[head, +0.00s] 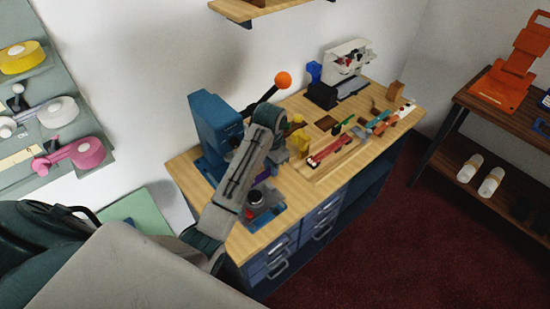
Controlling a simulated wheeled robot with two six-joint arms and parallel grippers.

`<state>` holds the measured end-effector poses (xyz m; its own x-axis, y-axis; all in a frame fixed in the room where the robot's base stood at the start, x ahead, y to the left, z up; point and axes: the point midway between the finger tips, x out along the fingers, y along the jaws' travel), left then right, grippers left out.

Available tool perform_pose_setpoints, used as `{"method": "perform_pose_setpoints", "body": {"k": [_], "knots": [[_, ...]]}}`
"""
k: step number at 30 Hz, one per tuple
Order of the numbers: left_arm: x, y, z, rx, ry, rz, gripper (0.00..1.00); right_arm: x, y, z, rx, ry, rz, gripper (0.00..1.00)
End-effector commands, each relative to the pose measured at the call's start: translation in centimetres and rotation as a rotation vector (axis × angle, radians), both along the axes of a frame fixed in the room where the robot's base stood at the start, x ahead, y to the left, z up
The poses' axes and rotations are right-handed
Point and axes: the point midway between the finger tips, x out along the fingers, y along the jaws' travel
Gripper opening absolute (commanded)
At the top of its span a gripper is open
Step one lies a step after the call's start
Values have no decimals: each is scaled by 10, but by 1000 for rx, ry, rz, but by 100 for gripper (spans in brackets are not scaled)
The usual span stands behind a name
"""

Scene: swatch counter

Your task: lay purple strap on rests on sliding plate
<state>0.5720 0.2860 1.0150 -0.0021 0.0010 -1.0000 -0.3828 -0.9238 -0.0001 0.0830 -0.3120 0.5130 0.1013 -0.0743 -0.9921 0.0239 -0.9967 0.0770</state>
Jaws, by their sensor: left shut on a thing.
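My left arm reaches over the wooden counter from the lower left. My left gripper (268,167) is low beside the blue press, partly hidden by my own arm link. It is shut on a small purple piece, the purple strap (262,174), of which only a bit shows. Just in front is a blue plate (267,219) at the counter's near edge, with a dark round knob-like part standing above it. I take this for the sliding plate; its rests cannot be made out. Whether the strap touches anything below is too small to tell. My right gripper is not in view.
The tall blue press (215,127) stands left of my gripper, with an orange-balled lever (283,79) behind. Tape rolls hang on the left wall board. Bare counter (290,190) shows in front.

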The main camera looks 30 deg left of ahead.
Motion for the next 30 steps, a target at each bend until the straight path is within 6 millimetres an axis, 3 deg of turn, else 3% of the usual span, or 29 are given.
{"method": "perform_pose_setpoints", "body": {"k": [4,18,30], "knots": [[0,0,-9,0,2,0,0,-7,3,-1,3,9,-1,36],[0,0,-50,1,2,1,0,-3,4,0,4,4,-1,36],[0,0,-55,0,0,0,0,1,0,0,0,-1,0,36]]}}
